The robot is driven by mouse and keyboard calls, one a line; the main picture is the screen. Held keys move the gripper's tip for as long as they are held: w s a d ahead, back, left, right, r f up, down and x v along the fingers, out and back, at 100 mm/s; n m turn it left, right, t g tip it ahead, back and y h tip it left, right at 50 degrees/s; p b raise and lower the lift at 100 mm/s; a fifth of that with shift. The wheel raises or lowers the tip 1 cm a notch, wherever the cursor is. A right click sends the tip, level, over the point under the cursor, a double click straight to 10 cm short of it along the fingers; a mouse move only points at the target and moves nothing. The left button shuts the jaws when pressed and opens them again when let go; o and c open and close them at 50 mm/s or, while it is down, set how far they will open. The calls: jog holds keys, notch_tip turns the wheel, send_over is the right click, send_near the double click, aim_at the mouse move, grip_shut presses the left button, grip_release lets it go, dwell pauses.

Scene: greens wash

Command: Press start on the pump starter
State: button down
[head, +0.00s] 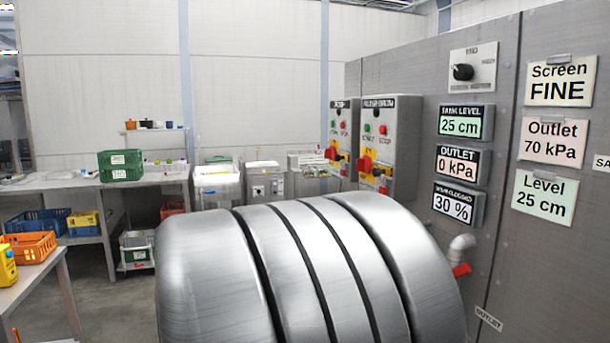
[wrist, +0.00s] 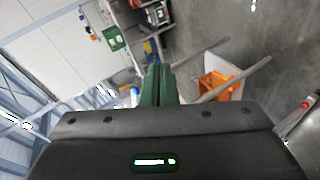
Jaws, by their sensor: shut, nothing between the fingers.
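Two grey starter boxes hang on the panel in the head view, a left one (head: 342,130) and a right one (head: 402,150). Each has a green button, a red button and a red-and-yellow switch. Their labels are too small to read surely, so I cannot tell for certain which is the pump starter. The left box's green button (head: 343,126) and the right box's green button (head: 367,128) both show. My gripper (wrist: 157,70) shows only in the wrist view, with its dark green fingers together and empty. It is apart from the starters, which that view does not show.
A large banded metal drum (head: 290,270) fills the front middle, below the starters. Displays read tank level 25 cm (head: 466,122), outlet 0 kPa (head: 458,165) and 30 % (head: 458,204). Cards give screen fine, outlet 70 kPa (head: 548,148) and level 25 cm. Benches with crates stand left.

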jog(key=s+a+r+n+y+p, duration=0.1)
jog(key=a+r+n+y+p, duration=0.3)
jog(key=r, duration=0.7)
jog(key=s+a+r+n+y+p, duration=0.1)
jog(key=a+r+n+y+p, duration=0.3)
jog(key=r, duration=0.6)
jog(key=s+a+r+n+g+y+p, duration=0.1)
jog(key=a+r+n+y+p, duration=0.2)
jog(key=a+r+n+p, duration=0.2)
jog(key=a+r+n, duration=0.3)
jog(key=a+r, duration=0.1)
jog(key=r, duration=0.2)
jog(key=shift+s+a+r+y+p, duration=0.3)
jog(key=shift+s+y+p, duration=0.05)
jog(key=shift+s+y, duration=0.05)
